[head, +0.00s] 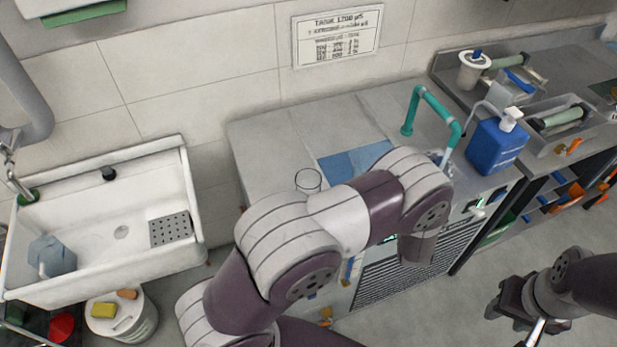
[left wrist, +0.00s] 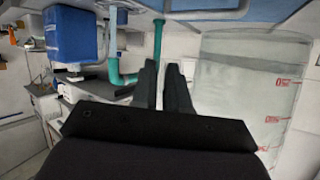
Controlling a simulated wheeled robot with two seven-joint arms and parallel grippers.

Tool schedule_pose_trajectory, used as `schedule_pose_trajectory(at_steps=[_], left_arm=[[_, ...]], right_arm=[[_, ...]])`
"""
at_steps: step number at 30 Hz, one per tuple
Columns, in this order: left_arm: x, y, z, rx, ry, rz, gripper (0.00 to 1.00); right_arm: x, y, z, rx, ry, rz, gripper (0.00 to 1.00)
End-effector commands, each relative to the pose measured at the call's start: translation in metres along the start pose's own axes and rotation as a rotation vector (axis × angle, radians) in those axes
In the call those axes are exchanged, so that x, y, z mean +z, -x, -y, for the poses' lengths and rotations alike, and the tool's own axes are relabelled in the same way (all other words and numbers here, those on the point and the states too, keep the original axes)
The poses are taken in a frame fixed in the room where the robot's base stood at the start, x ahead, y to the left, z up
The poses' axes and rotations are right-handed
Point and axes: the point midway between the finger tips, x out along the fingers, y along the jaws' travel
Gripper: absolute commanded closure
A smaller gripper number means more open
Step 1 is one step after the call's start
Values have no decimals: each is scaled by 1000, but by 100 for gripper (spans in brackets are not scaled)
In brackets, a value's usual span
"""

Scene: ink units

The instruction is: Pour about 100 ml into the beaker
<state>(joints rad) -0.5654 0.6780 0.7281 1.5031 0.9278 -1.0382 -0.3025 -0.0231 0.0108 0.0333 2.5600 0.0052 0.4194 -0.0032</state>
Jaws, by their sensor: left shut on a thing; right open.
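The beaker (head: 308,180) is clear and stands on the counter, partly behind my left arm. In the left wrist view, which is upside down, a large clear beaker (left wrist: 250,95) with red marks stands close on the right; its fill level is hard to tell. A teal pipe (head: 437,99) arches over the counter; it also shows in the left wrist view (left wrist: 158,36). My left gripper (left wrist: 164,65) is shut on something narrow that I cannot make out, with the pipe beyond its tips. My left arm hides it in the head view. My right gripper (head: 508,312) is open and empty above the floor.
A blue canister (head: 497,145) with a white top stands right of the pipe. A blue mat (head: 355,160) lies on the counter. A white sink (head: 100,225) is at the left, with a white bucket (head: 135,322) below it. Trays stand at the back right.

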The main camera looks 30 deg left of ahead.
Motion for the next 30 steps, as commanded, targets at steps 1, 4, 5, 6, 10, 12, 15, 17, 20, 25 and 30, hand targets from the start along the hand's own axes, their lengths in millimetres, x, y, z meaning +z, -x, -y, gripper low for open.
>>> schedule_pose_trajectory(at_steps=[1,4,5,6,10,12,15,17,20,25,30], left_arm=[[-1,0,0,0,0,-2,100],[-2,1,0,-2,2,-2,100],[-2,2,0,-2,5,-1,100],[-2,2,1,-1,11,-1,100],[-4,2,2,12,45,-1,100],[-5,3,3,22,71,0,100],[-7,4,5,42,118,-1,100],[-9,4,6,56,153,0,100],[-18,8,11,80,212,1,100],[-30,12,18,123,314,2,100],[-40,16,28,166,416,2,100]], right_arm=[[0,0,0,0,0,0,57],[0,1,0,0,0,0,57],[0,1,0,0,0,0,57],[0,1,0,0,0,0,57],[0,0,0,0,0,0,57],[0,0,0,0,0,0,57],[0,-2,0,0,0,0,57],[0,-3,0,0,0,0,57],[0,2,0,0,0,0,57],[-1,6,0,0,0,0,57],[-1,8,0,0,0,0,57]])
